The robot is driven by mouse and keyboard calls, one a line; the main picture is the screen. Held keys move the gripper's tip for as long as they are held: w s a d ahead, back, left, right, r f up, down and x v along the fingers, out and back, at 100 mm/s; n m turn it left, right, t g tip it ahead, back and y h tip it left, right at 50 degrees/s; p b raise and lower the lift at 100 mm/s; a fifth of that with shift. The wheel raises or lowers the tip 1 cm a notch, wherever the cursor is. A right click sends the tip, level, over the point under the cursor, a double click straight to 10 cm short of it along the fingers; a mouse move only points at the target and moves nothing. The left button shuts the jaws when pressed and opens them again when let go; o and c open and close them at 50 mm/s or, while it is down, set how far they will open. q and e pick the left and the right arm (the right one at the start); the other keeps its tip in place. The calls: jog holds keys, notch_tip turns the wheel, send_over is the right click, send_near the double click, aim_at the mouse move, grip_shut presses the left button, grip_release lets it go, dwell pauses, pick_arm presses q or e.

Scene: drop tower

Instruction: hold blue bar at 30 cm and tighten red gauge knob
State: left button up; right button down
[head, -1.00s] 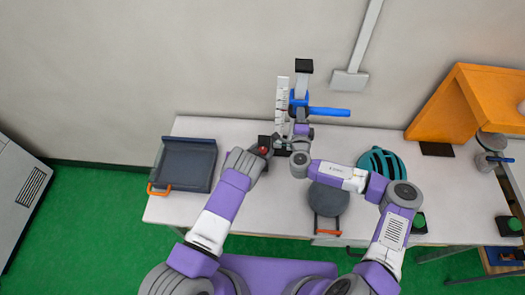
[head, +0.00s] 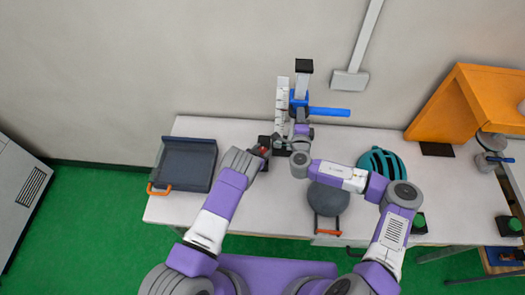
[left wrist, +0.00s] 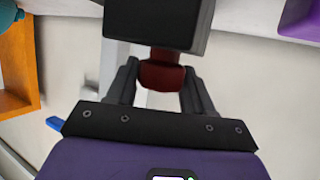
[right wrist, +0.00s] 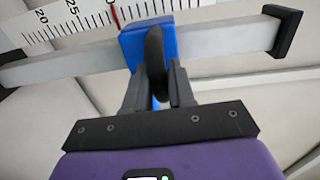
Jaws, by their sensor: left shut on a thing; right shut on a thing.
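The red gauge knob (left wrist: 162,72) sits under a dark block (left wrist: 155,22) in the left wrist view. My left gripper (left wrist: 158,88) is shut on the knob, a finger at each side. In the head view, my left gripper (head: 264,150) is at the foot of the drop tower and mostly covers the knob. The blue bar (head: 329,112) sticks out to the right from its blue carriage (right wrist: 148,46) on the grey post (right wrist: 225,38). My right gripper (right wrist: 158,88) is shut on a dark handle on the carriage. A red mark stands near 30 on the white scale (right wrist: 90,18).
A dark tray (head: 184,165) with an orange handle lies left on the table. A teal helmet (head: 382,163) and a round grey pad (head: 329,199) lie right of the tower. An orange housing (head: 470,100) stands at the far right.

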pick_arm(q)
jog(key=m+g+h, duration=0.2)
jog(key=m+h, duration=0.1)
jog(key=shift+w+r+m+h, duration=0.1)
jog(key=shift+w+m+h, duration=0.05)
jog(key=shift+m+h, duration=0.15)
jog(key=shift+m+g+h, duration=1.7)
jog(key=shift+m+g, duration=0.8)
jog(key=shift+g, duration=0.1)
jog(key=shift+m, duration=0.3)
jog(key=o, duration=1)
jog(key=v, duration=1.2)
jog(key=shift+w+a, duration=0.1)
